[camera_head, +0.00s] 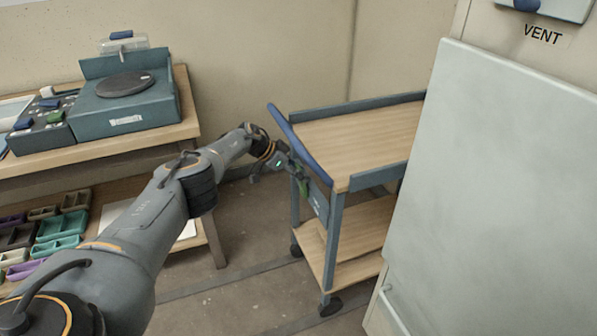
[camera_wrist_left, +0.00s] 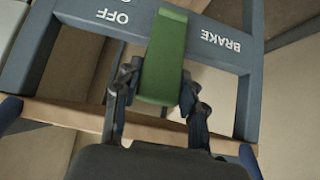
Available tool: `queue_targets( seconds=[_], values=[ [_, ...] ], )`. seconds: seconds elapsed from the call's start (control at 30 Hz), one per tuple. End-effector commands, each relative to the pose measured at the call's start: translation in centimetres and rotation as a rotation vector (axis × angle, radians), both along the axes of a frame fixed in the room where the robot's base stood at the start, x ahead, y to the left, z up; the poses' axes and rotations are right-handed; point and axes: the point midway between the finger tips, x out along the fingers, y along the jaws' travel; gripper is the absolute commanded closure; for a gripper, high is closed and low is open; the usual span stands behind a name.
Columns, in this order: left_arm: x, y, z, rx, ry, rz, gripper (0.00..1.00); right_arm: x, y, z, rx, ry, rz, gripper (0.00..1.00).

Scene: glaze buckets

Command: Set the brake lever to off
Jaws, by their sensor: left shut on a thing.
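The brake lever is a green handle on the blue-grey end panel of the cart. It shows small in the head view (camera_head: 302,187) and large in the left wrist view (camera_wrist_left: 164,50). My left gripper (camera_head: 287,168) is at the cart's near end, and in the left wrist view its fingers (camera_wrist_left: 158,98) are on both sides of the lever, shut on it. The panel (camera_wrist_left: 75,43) carries the words OFF and BRAKE, upside down in the wrist view. The lever stands between these words and hides part of the panel. My right gripper is not in view.
The cart (camera_head: 372,135) has a wooden top, a blue push handle (camera_head: 300,147) and a lower shelf. A large pale cabinet (camera_head: 490,190) marked VENT stands close on its right. A wooden bench (camera_head: 110,143) with a teal device (camera_head: 120,103) is at left. Floor lies open between.

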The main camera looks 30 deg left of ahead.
Motion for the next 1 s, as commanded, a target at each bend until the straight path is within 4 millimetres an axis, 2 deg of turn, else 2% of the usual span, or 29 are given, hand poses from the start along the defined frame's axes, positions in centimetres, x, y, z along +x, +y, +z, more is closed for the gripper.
queue_targets(
  seconds=[0.4, 0.43, 0.5, 0.53, 1.0],
  values=[
    [0.10, -0.03, 0.07, 0.005, -0.001, 0.000, 1.00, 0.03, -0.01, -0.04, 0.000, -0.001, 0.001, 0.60],
    [0.10, -0.04, 0.07, 0.004, -0.001, -0.001, 0.53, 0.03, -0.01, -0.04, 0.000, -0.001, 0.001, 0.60],
    [0.09, -0.05, 0.05, 0.004, -0.001, -0.001, 0.39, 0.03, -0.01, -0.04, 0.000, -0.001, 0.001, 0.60],
    [0.09, -0.05, 0.05, 0.004, -0.001, -0.001, 0.36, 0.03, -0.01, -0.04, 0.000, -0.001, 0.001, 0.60],
    [-0.15, 0.32, 0.40, 0.005, 0.000, -0.001, 0.36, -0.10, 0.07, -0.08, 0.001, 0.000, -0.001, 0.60]
  ],
)
